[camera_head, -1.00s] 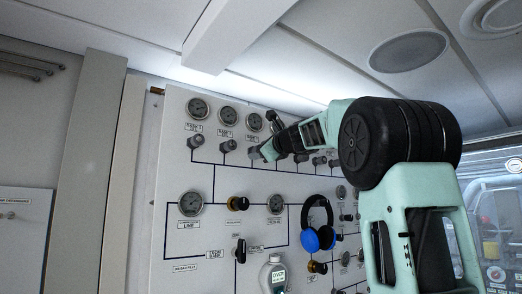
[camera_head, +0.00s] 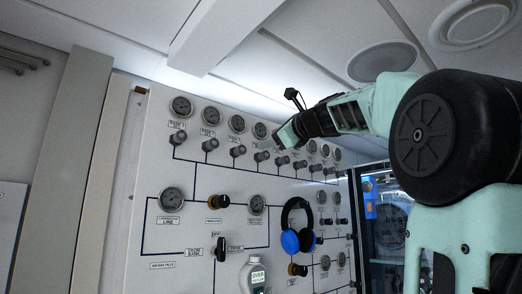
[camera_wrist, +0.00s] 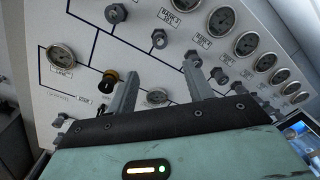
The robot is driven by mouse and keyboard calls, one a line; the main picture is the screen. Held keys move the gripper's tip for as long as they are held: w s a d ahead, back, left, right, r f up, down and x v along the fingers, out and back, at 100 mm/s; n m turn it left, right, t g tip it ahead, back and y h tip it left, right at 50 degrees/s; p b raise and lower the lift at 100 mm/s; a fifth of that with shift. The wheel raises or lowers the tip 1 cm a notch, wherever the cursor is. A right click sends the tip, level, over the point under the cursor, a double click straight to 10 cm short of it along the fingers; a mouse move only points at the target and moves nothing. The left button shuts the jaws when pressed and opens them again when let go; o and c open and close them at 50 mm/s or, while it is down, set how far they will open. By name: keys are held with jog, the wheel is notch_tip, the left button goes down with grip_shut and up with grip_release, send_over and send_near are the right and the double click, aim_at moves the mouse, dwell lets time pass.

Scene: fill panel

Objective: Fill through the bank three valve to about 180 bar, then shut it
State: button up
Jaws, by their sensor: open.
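The panel (camera_head: 190,180) has a row of bank gauges with grey knobs below. The third gauge (camera_head: 237,124) and the third knob (camera_head: 238,151) are clear of my arm in the head view; the gauge's needle is too small to read. In the wrist view a "BANK 3" label (camera_wrist: 165,14) sits above a grey knob (camera_wrist: 159,40). My gripper (camera_wrist: 163,73) is open and empty; that knob appears between and beyond its fingertips, with no visible contact. In the head view my gripper (camera_head: 279,139) is right of the third knob, its fingers hard to make out.
Two lower gauges (camera_head: 172,200) (camera_head: 256,205) flank a dark knob (camera_head: 221,202). A black lever (camera_head: 221,248) sits below. Blue and black headphones (camera_head: 298,232) hang on the panel, and a labelled bottle (camera_head: 252,275) stands in front. Neighbouring knobs are close together.

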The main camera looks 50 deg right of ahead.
jog(key=shift+b+v, duration=0.4)
jog(key=shift+v, duration=0.55)
jog(key=shift+f, duration=0.1)
dwell(0.9)
